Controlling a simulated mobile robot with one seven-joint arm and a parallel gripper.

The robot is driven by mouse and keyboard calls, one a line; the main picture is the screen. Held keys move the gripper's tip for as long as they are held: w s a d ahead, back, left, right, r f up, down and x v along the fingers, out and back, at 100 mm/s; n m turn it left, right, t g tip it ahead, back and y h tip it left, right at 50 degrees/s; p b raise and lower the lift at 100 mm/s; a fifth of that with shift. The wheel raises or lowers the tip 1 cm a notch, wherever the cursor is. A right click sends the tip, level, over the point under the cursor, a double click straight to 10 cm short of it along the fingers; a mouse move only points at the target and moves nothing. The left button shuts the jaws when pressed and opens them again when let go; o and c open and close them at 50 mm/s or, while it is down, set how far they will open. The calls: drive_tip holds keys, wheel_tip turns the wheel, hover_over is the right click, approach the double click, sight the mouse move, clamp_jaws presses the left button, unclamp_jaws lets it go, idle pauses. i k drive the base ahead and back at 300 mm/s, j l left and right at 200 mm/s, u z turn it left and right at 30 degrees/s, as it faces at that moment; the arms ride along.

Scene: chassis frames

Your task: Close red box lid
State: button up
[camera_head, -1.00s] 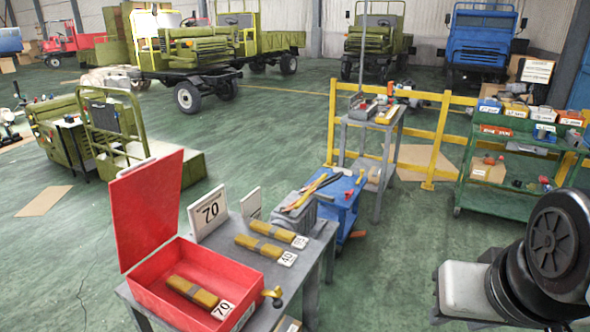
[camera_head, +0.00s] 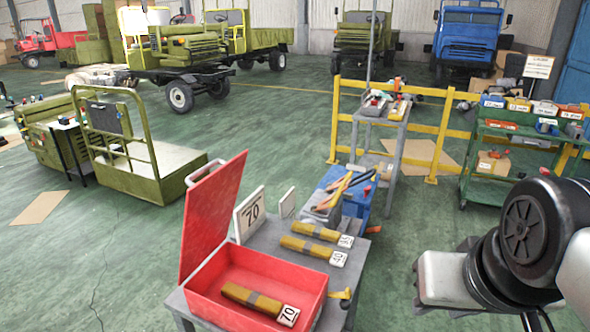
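The red box (camera_head: 212,311) stands on a grey table in the lower middle of the head view. Its red lid (camera_head: 213,215) is open and stands nearly upright, tilted a little, along the box's left side. A light handle (camera_head: 205,172) shows at the lid's top edge. Inside the box lies a brown wrapped bundle with a grey band (camera_head: 252,299) and a white tag reading 70. My gripper is not visible; only parts of my arm show at the lower right, apart from the box.
Beside the box on the table (camera_head: 268,238) are a white 70 sign (camera_head: 250,214) and two more bundles (camera_head: 306,246). A blue cart (camera_head: 352,205) with tools stands behind. A yellow railing (camera_head: 441,135) and green shelf cart (camera_head: 500,190) are at the right.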

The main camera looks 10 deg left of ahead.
sight(209, 204)
drive_tip(key=k+j, duration=0.1)
drive_tip(key=j, duration=2.2)
drive_tip(key=i+u, duration=0.1)
drive_tip(key=i, duration=0.2)
